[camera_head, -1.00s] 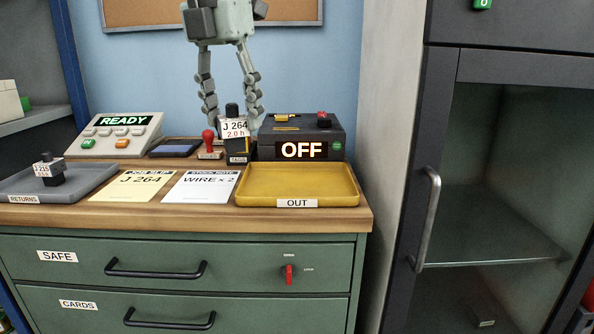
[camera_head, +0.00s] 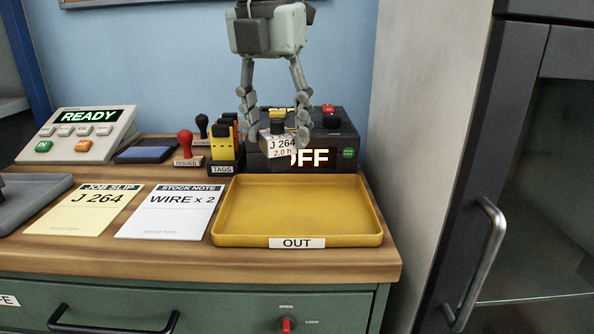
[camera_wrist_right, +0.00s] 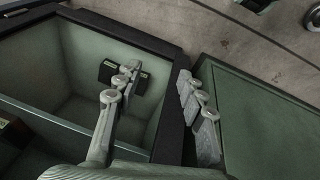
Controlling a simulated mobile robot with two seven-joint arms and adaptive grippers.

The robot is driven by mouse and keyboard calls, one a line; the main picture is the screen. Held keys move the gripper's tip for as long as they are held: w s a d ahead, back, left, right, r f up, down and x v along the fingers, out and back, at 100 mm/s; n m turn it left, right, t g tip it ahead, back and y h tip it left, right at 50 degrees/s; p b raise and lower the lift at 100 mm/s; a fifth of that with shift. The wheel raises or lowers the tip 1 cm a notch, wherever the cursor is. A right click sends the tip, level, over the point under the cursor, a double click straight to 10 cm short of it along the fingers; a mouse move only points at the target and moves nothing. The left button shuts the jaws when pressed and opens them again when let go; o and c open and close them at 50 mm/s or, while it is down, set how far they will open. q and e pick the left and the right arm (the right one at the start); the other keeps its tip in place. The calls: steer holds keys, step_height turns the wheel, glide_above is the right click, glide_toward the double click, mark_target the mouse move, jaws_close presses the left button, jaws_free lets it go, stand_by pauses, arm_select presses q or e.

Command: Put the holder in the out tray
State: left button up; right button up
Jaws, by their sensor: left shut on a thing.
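The job slip (camera_head: 85,211) and stock note (camera_head: 170,213) lie left of the tray. A grey tray (camera_head: 25,200) is at the left edge.

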arm_select(q)
steer(key=d+f, duration=0.1)
steer(key=s+d+f, duration=0.1)
steer(key=f, duration=0.3)
steer(key=shift+s+d, duration=0.4)
steer(key=shift+f, duration=0.5)
arm_select(e)
steer(key=shift+w+f, duration=0.1)
steer(key=shift+f, duration=0.65)
arm_select(q)
steer(key=shift+f, duration=0.1)
steer(key=o, duration=1)
steer(key=shift+o, duration=2.2)
arm_select(e)
steer(key=shift+w+r, duration=0.2)
steer(key=shift+r, duration=0.3)
